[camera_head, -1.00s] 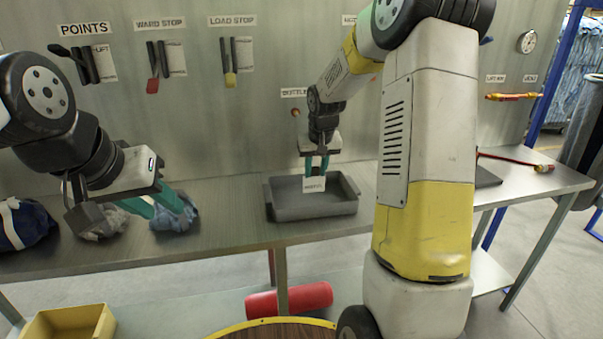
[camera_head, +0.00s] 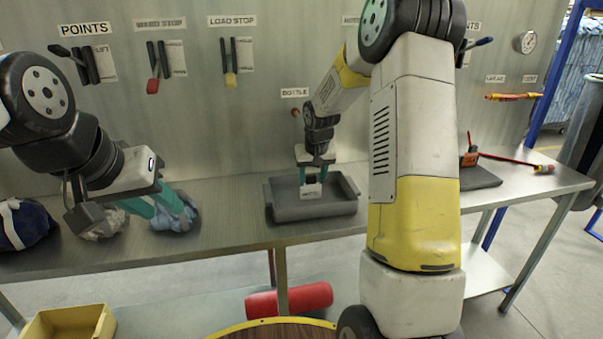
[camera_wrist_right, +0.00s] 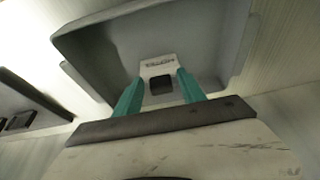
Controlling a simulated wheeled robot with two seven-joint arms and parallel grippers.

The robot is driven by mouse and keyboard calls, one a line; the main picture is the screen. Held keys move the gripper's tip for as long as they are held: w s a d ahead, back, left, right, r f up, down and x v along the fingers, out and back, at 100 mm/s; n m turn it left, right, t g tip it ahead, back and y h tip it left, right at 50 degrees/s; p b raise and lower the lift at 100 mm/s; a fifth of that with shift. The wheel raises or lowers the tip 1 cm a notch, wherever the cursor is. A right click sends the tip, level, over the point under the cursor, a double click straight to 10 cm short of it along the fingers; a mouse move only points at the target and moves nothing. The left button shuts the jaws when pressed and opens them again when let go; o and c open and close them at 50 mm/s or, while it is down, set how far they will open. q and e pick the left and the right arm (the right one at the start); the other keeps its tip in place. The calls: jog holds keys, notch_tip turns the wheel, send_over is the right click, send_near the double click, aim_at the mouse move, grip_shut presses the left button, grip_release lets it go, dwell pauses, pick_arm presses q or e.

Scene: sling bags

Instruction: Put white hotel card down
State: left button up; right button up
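The white hotel card (camera_head: 311,191) with dark lettering is inside the grey tray (camera_head: 283,209), near its middle. It also shows in the right wrist view (camera_wrist_right: 158,65), with a small dark square patch below the lettering. My right gripper (camera_head: 313,178) points down over the tray. Its teal fingers stand apart, one on each side of the card (camera_wrist_right: 160,86), and look open. Whether they still touch the card's edges is hard to tell. My left gripper (camera_head: 163,208) is at the left, over a bluish crumpled bundle (camera_head: 172,218); its teal fingers look apart.
A dark blue bag (camera_head: 22,225) and a pale bundle (camera_head: 100,220) lie at the bench's left. A dark pad (camera_head: 478,180) with a red-handled tool lies at the right. Labelled tools hang on the wall panel (camera_head: 240,120).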

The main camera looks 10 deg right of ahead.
jog(key=shift+r, duration=0.1)
jog(key=shift+r, duration=0.3)
jog(key=v, duration=1.1)
jog(key=s+a+r+t, duration=0.1)
jog(key=s+r, duration=0.3)
jog(key=s, duration=0.3)
jog(key=s+a+r, duration=0.1)
jog(key=s+r, duration=0.3)
jog(key=s, duration=0.3)
jog(key=s+a+f+t+y, duration=0.1)
jog(key=s+a+y, duration=0.1)
jog(key=s, duration=1.3)
jog(key=shift+s+a+f+n, duration=0.2)
jog(key=shift+a+n, duration=0.1)
